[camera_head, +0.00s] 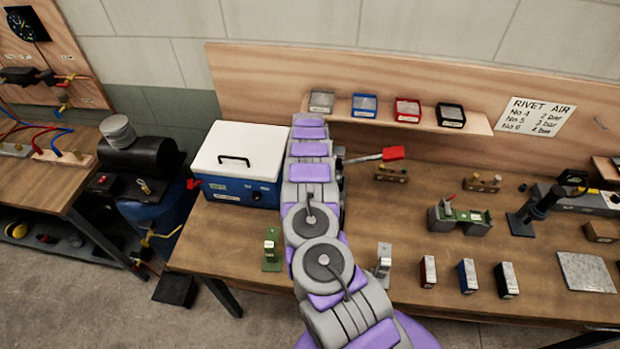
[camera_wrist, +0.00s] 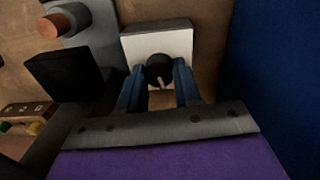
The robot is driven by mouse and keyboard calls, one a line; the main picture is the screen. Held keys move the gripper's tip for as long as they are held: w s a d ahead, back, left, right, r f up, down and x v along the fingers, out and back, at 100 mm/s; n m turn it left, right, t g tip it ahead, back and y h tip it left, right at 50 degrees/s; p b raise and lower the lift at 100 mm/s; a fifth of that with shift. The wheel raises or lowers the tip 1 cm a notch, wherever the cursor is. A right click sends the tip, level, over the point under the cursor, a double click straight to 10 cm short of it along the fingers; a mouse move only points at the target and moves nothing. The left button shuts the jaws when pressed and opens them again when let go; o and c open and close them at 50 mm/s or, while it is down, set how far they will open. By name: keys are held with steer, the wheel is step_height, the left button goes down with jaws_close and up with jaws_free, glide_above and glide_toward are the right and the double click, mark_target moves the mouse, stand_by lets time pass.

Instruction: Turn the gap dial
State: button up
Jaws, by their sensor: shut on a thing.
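The gap dial (camera_wrist: 158,66) is a round black knob with a pale pointer mark, set on a square white plate (camera_wrist: 180,42) in the wrist view. The pointer mark points toward the bottom of that picture, slightly right. My gripper (camera_wrist: 160,80) has its two blue fingers on either side of the knob and is shut on it. In the head view my grey and purple arm hides the dial and my fingers.
A blue box with a white lid (camera_head: 237,157) stands left of my arm. A red-handled tool (camera_head: 393,153) sticks out on the right. Several small blocks, including a red one (camera_head: 428,271), stand along the bench front. A copper-tipped cylinder (camera_wrist: 62,24) is left of the dial.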

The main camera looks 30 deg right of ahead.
steer(key=n+b, duration=0.2)
steer(key=n, duration=0.2)
steer(key=shift+f+b, duration=0.1)
steer(key=shift+b, duration=0.25)
steer(key=shift+n+b, duration=0.85)
steer(key=shift+n, duration=0.95)
steer(key=o, duration=1)
steer(key=shift+o, duration=0.2)
steer(key=shift+r, duration=0.2)
step_height(320, 180, up, 17)
steer(key=shift+a, duration=0.2)
steer(key=shift+b, duration=0.3)
